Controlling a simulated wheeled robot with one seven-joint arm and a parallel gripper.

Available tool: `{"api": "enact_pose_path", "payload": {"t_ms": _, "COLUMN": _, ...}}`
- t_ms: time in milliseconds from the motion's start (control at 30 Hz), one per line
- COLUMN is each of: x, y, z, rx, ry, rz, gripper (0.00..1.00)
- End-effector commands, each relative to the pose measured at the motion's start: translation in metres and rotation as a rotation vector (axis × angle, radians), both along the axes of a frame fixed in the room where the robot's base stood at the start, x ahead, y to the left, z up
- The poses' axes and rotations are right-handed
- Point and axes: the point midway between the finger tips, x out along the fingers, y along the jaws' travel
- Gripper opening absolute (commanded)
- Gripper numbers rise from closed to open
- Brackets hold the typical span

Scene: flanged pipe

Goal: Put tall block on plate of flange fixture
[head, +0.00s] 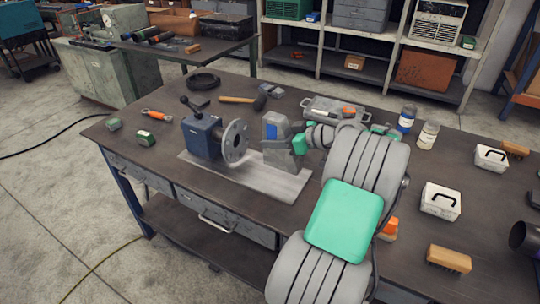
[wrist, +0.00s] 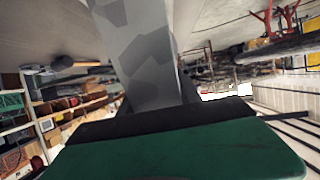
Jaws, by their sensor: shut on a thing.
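The flange fixture is a blue block (head: 201,138) with a round grey flange disc (head: 234,142), set on a flat light-grey plate (head: 250,182) on the workbench. A tall grey block (head: 278,155) with a blue patch stands upright at the plate's right rear part, right of the disc and apart from it. I cannot tell whether its bottom touches the plate. My gripper (head: 299,144) comes from the right and is shut on the tall block. In the wrist view the patterned grey block (wrist: 145,55) sits in the jaws (wrist: 160,118); its far end is out of frame.
A hammer (head: 240,99), cable coil (head: 203,81) and orange-handled wrench (head: 156,115) lie behind and left. A grey tray (head: 322,106) and jars (head: 406,118) stand behind my arm. White boxes (head: 440,201) and a brush (head: 449,260) are at right.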

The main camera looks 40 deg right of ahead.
Motion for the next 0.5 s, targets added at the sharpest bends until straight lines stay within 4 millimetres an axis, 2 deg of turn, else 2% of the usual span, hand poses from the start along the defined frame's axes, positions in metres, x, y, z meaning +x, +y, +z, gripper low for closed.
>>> {"api": "enact_pose_path", "payload": {"t_ms": 100, "x": 0.018, "y": -0.008, "z": -0.023, "rx": 0.005, "ry": 0.002, "rz": 0.001, "gripper": 0.00}}
{"api": "enact_pose_path", "payload": {"t_ms": 200, "x": 0.028, "y": -0.013, "z": -0.037, "rx": 0.003, "ry": 0.000, "rz": 0.001, "gripper": 0.00}}
{"api": "enact_pose_path", "payload": {"t_ms": 367, "x": 0.037, "y": -0.017, "z": -0.049, "rx": 0.000, "ry": 0.000, "rz": 0.000, "gripper": 0.00}}
{"api": "enact_pose_path", "payload": {"t_ms": 500, "x": 0.039, "y": -0.018, "z": -0.067, "rx": 0.005, "ry": 0.001, "rz": -0.001, "gripper": 0.00}}
